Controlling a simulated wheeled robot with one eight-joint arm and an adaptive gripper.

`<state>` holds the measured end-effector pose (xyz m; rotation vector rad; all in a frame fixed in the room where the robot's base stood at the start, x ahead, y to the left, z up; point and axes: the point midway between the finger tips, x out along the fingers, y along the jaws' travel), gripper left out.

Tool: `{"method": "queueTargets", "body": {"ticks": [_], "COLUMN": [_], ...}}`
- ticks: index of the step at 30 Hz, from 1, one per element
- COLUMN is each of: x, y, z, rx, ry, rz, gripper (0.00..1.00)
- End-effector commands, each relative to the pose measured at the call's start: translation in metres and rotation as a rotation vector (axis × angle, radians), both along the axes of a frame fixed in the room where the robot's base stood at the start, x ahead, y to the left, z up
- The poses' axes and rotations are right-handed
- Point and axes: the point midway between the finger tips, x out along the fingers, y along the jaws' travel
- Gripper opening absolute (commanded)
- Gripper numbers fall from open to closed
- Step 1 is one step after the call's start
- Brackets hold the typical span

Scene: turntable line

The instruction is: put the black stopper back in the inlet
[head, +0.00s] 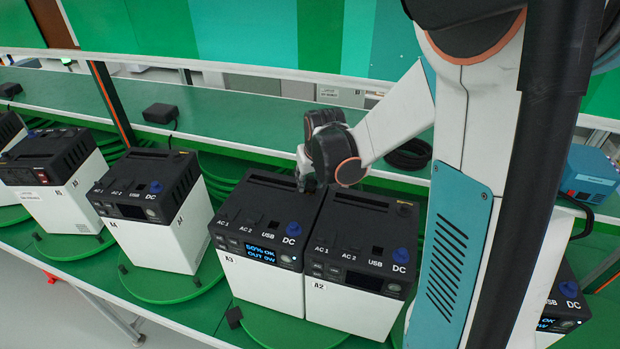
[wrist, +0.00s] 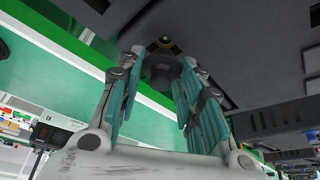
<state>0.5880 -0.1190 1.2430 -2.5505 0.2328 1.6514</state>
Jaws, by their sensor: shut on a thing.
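My gripper (wrist: 162,85) is shut on a dark round piece, apparently the black stopper (wrist: 160,66), between its teal fingers in the wrist view. The stopper is close to a dark unit face; I cannot tell whether it touches. A small yellow mark (wrist: 165,41) shows on that face just beyond it. The inlet itself is not clearly visible. In the head view my gripper (head: 307,176) reaches down at the back of power unit A3 (head: 262,288), near its neighbour A2 (head: 350,308). Its fingertips and the stopper are hidden there.
A3 and A2 stand side by side, nearly touching. More units, such as A4 (head: 158,245), stand on green turntables to the left. A black adapter (head: 160,113) lies on the green shelf behind. A blue box (head: 590,172) is at the right.

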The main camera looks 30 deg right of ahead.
Motion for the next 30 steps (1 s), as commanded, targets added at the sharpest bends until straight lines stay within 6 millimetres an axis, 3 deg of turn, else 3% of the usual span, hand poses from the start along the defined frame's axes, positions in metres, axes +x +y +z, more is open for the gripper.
{"method": "queueTargets", "body": {"ticks": [30], "x": [0.0], "y": [0.0], "z": [-0.01], "rx": [0.0], "ry": [0.0], "rz": [0.0], "gripper": [0.21]}}
